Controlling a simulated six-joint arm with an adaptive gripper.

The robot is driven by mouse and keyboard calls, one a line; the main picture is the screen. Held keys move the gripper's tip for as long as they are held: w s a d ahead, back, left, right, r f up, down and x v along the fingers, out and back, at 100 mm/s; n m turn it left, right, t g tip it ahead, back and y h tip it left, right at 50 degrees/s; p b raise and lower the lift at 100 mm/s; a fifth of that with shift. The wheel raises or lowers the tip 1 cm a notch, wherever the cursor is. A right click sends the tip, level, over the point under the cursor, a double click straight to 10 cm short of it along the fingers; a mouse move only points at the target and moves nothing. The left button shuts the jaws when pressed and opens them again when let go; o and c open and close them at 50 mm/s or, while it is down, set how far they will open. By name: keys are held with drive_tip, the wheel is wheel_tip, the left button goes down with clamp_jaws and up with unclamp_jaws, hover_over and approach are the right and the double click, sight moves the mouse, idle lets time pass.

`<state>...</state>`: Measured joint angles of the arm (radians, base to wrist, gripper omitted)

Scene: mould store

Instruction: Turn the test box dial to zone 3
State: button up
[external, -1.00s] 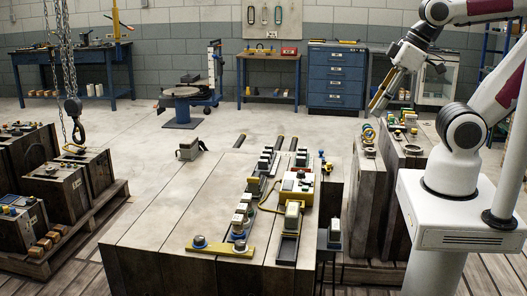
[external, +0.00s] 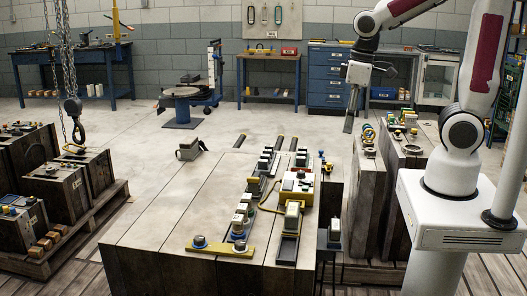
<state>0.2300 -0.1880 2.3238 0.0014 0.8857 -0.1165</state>
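What looks like the test box is a small yellow-sided box (external: 297,186) with a pale top and a red part on it. It sits on the right part of the large wooden-sided mould block, with a yellow cable curving from its left side. Its dial is too small to make out, so I cannot tell the zone it points to. My gripper (external: 348,125) hangs in the air, pointing down, above and to the right of the box in the picture and apart from it. Its fingers overlap from this side, so their opening is unclear. I see nothing held.
The large mould block (external: 165,215) has a bare left top. Connectors (external: 241,217) stand in rows near the box, and a yellow bar (external: 220,249) lies at the front. Other upright mould blocks (external: 366,195) stand to the right. A chain hook (external: 73,106) hangs at left.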

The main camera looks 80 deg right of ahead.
sight(301, 172)
drive_tip(key=w+d+f+n, duration=0.3)
drive_tip(key=w+d+f, duration=0.1)
drive_tip(key=w+d+f+n+g, duration=0.1)
drive_tip(key=w+d+f+n, duration=0.2)
drive_tip(key=w+d+f, duration=0.1)
drive_tip(key=w+d+f+n+g, duration=0.1)
drive_tip(key=w+d+f+n, duration=0.2)
drive_tip(key=w+d+f, duration=0.1)
drive_tip(key=shift+w+f+y, duration=0.3)
drive_tip(key=shift+w+f, duration=0.2)
drive_tip(key=shift+f, duration=0.25)
drive_tip(key=shift+w+d+r+n, duration=0.2)
drive_tip(key=shift+w+n, duration=0.1)
drive_tip(key=shift+n, duration=0.4)
drive_tip(key=shift+w+n, duration=0.1)
drive_tip(key=shift+n, duration=0.8)
drive_tip(key=shift+f, duration=0.1)
drive_tip(key=shift+f, duration=3.85)
drive_tip(key=shift+c, duration=0.4)
clamp_jaws()
